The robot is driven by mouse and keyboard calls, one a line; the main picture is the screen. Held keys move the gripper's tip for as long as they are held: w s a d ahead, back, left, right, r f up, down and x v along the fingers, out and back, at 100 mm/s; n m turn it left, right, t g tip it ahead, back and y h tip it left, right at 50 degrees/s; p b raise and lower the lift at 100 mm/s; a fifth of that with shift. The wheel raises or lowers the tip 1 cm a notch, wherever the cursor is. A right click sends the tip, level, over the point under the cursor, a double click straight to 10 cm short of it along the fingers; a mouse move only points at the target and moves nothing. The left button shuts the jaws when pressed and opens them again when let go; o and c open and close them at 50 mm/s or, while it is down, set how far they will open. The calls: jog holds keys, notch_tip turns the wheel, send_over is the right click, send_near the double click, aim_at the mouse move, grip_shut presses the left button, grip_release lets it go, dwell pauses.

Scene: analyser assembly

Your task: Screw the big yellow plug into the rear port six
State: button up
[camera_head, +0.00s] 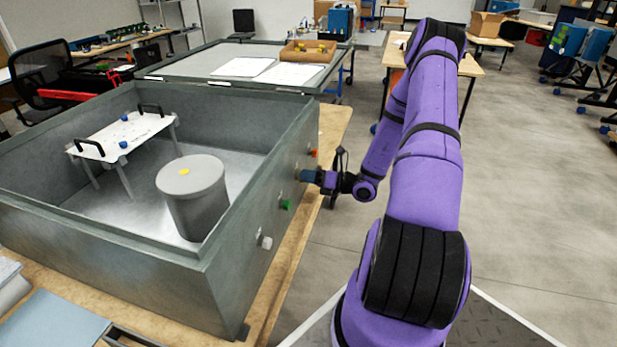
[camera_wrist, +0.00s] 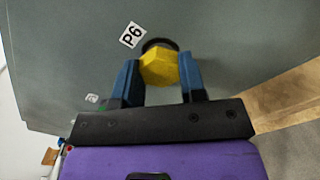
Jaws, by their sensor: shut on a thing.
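The big yellow plug (camera_wrist: 158,68) is between the blue fingers of my gripper (camera_wrist: 159,75) in the wrist view, and the gripper is shut on it. The plug is in front of the dark round port (camera_wrist: 160,43) beside the label P6 (camera_wrist: 132,35). Whether the plug's thread is inside the port is hidden behind the plug. In the head view my gripper (camera_head: 308,176) is at the right outer wall of the grey metal box (camera_head: 262,215), and the plug is not visible there.
The same wall carries an orange plug (camera_head: 314,152), a green plug (camera_head: 285,204) and a white plug (camera_head: 264,241). Inside the open box are a grey cylinder (camera_head: 195,200) and a white handled plate (camera_head: 135,130).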

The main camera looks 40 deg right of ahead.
jog(key=m, duration=2.1)
jog(key=shift+a+f, duration=0.1)
jog(key=shift+f, duration=0.05)
jog(key=o, duration=0.9)
jog(key=shift+o, duration=0.2)
jog(key=n, duration=2.3)
jog(key=shift+w+r+n, duration=0.1)
jog(key=shift+r+n, duration=0.1)
jog(key=shift+n, duration=0.1)
